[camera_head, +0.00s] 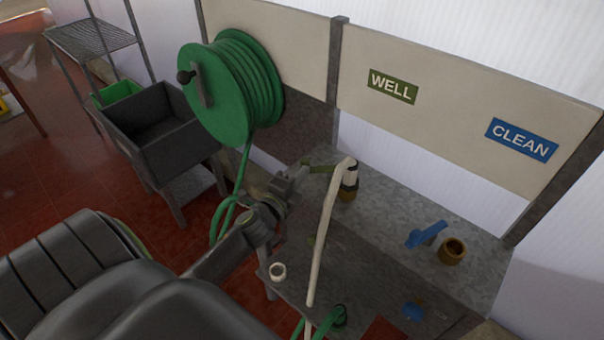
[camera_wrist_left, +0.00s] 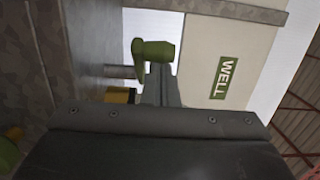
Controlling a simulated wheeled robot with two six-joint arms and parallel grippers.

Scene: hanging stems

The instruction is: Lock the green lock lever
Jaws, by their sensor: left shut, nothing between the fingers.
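The green lock lever (camera_head: 320,167) is at the back of the metal bench, under the WELL sign, beside the coupling (camera_head: 349,185) at the white hose's end. In the left wrist view the lever (camera_wrist_left: 154,51) is an olive-green hub with an arm, just beyond my fingertips. My left gripper (camera_head: 301,172) is shut and empty, at the lever's left end in the head view. It also shows in the left wrist view (camera_wrist_left: 161,80). I cannot tell whether it touches the lever. My right gripper is not in view.
A blue lever (camera_head: 427,235) and brass fitting (camera_head: 453,251) stand on the bench at right, under the CLEAN sign (camera_head: 521,139). The white hose (camera_head: 326,235) runs over the bench front. A green hose reel (camera_head: 231,90) and grey bin (camera_head: 160,128) are at left.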

